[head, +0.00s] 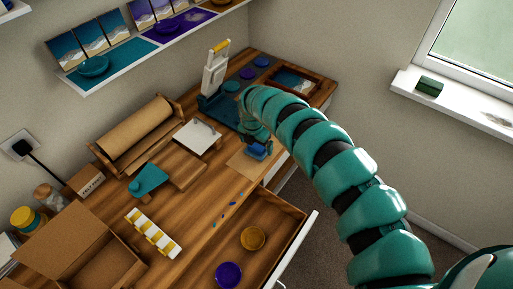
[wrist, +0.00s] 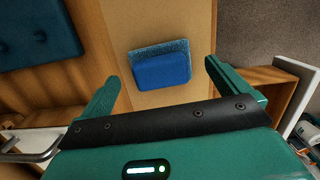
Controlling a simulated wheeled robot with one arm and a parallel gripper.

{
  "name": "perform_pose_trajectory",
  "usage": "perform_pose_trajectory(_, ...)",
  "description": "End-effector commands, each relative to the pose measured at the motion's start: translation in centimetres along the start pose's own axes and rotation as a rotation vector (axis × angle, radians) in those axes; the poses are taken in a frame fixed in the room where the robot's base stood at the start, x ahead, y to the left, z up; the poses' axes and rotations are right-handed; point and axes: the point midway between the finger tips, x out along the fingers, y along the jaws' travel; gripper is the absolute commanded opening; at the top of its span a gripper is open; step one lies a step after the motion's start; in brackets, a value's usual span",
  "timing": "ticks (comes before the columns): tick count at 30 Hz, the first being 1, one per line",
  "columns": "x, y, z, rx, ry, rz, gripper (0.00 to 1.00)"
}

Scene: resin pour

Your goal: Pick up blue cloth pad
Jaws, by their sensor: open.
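The blue cloth pad (wrist: 160,66) is a small block with a rounded blue top and a lighter textured edge. It lies on a tan sheet (wrist: 145,18) on the wooden worktop, near the worktop's front edge. In the head view the pad (head: 258,151) shows just below my gripper (head: 256,140), partly covered by it. In the wrist view my gripper (wrist: 160,85) is open, with one green finger on each side of the pad and gaps between. The pad lies ahead of the palm, and I see no contact.
A dark teal cushioned piece (wrist: 35,35) lies left of the sheet. A white tile (head: 197,136) and a paper roll (head: 134,134) stand left.

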Motion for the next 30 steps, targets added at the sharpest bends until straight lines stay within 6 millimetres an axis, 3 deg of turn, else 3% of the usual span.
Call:
perform_pose_trajectory(10, 2.3, 0.1, -0.2, 0.000, 0.001, 0.002, 1.00)
perform_pose_trajectory(21, 2.6, 0.0, -0.1, 0.000, -0.001, 0.000, 1.00)
perform_pose_trajectory(22, 2.6, -0.1, -0.1, 0.000, -0.001, 0.000, 0.98)
perform_pose_trajectory(28, 2.6, -0.1, -0.1, 0.000, -0.001, 0.000, 0.59)
perform_pose_trajectory(30, 2.6, -0.1, -0.1, 0.000, -0.001, 0.000, 0.54)
